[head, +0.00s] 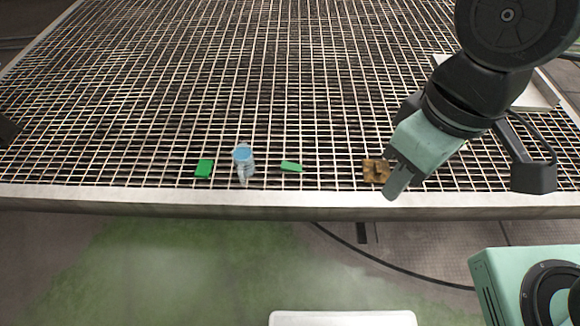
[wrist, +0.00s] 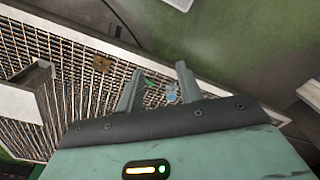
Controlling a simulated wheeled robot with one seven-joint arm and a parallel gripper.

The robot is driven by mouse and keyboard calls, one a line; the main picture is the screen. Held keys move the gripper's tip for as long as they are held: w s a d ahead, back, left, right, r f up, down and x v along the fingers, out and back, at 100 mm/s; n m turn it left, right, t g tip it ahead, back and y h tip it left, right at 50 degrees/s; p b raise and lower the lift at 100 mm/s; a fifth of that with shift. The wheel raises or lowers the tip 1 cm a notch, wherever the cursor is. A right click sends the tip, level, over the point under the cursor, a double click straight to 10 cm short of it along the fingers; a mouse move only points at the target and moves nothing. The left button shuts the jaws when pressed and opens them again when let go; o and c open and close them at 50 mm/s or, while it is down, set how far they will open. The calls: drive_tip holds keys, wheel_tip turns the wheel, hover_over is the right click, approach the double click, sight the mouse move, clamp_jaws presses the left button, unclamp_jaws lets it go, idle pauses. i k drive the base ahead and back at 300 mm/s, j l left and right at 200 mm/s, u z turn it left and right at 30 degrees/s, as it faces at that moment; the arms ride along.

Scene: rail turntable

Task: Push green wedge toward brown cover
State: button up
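A small pale green wedge (head: 291,166) lies on the metal grating near its front edge, in the middle of the head view. The brown cover (head: 372,171) lies on the grating to the right of it, with a clear gap between them. My gripper (head: 397,184) hangs beside the cover at its right and overlaps its edge in the head view; I cannot tell whether they touch. In the wrist view my gripper (wrist: 160,67) has its two fingers apart and empty. The wedge (wrist: 150,83) shows between the fingers but farther off, and the cover (wrist: 102,63) lies left of them.
A brighter green block (head: 204,168) lies farther left. A pale panel (head: 536,94) sits at the right. The grating behind these things is bare, and its front rim (head: 180,196) runs just before them.

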sight(285, 167)
drive_tip(key=i+j, duration=0.15)
drive_tip(key=j, duration=0.25)
drive_tip(key=i+j, duration=0.1)
drive_tip(key=j, duration=0.3)
drive_tip(key=i+j, duration=0.15)
drive_tip(key=j, duration=0.25)
drive_tip(key=i+j, duration=0.1)
drive_tip(key=j, duration=0.3)
drive_tip(key=i+j, duration=0.15)
drive_tip(key=j, duration=0.25)
drive_tip(key=i+j, duration=0.1)
drive_tip(key=j, duration=0.3)
drive_tip(key=z, duration=0.05)
